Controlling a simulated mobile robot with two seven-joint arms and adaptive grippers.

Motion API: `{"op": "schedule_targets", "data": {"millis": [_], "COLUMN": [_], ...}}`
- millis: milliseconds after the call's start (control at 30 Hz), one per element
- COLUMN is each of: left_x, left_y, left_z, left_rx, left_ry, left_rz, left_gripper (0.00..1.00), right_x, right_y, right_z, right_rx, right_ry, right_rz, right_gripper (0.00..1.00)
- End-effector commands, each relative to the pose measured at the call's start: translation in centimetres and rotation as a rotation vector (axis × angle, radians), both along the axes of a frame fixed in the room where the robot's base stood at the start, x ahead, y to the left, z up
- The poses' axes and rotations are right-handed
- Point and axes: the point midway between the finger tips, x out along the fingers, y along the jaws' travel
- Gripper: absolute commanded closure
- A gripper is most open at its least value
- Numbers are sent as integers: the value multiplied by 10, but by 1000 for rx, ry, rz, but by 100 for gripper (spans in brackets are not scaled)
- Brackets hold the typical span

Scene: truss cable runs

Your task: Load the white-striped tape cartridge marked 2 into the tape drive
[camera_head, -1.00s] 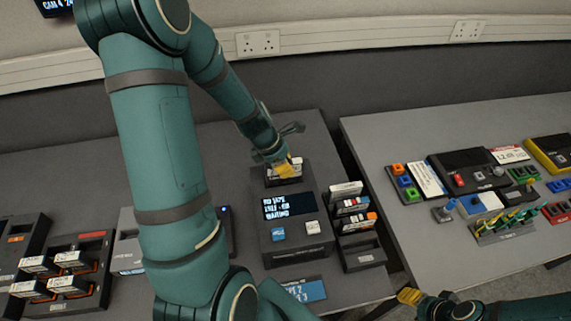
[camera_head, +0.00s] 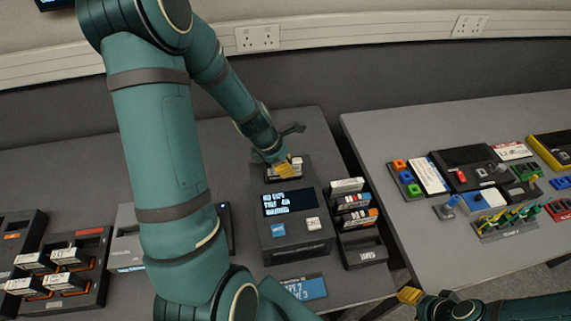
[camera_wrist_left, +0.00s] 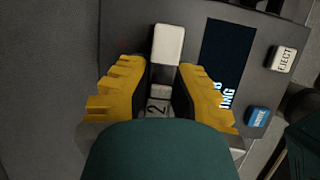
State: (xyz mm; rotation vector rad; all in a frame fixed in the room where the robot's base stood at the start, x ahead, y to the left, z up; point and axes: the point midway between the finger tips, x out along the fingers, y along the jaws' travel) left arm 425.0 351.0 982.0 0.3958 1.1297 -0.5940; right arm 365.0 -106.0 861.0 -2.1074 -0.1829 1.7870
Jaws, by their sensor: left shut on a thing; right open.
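The tape drive (camera_head: 295,243) is a dark box with a lit text screen (camera_head: 290,202), a blue button (camera_head: 278,229) and a white EJECT button (camera_wrist_left: 284,60). My left gripper (camera_head: 283,169) is at the drive's far end, its yellow fingers shut on the cartridge. In the left wrist view the cartridge's label marked 2 (camera_wrist_left: 157,107) shows between the fingers (camera_wrist_left: 160,95), with a white part (camera_wrist_left: 168,45) beyond. How deep the cartridge sits in the drive is hidden. My right gripper (camera_head: 410,296) is open at the lower right, partly visible, away from the drive.
A rack (camera_head: 365,256) with several cartridges stands close to the drive's right. A blue card (camera_head: 311,288) lies in front. Another rack with cartridges (camera_head: 90,236) is at the left. A second table (camera_head: 380,150) holds coloured parts, beyond a gap.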

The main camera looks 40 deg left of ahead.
Motion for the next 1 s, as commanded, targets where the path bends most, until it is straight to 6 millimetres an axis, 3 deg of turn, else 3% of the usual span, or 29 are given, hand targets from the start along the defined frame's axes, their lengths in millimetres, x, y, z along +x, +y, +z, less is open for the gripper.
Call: {"op": "schedule_targets", "data": {"millis": [1000], "left_x": [0], "left_y": [0], "left_z": [-15], "left_rx": [0], "left_ry": [0], "left_rz": [0], "left_gripper": [100], "right_x": [0], "right_y": [0], "right_z": [-13], "right_rx": [0], "right_ry": [0], "right_rz": [0], "right_gripper": [53]}}
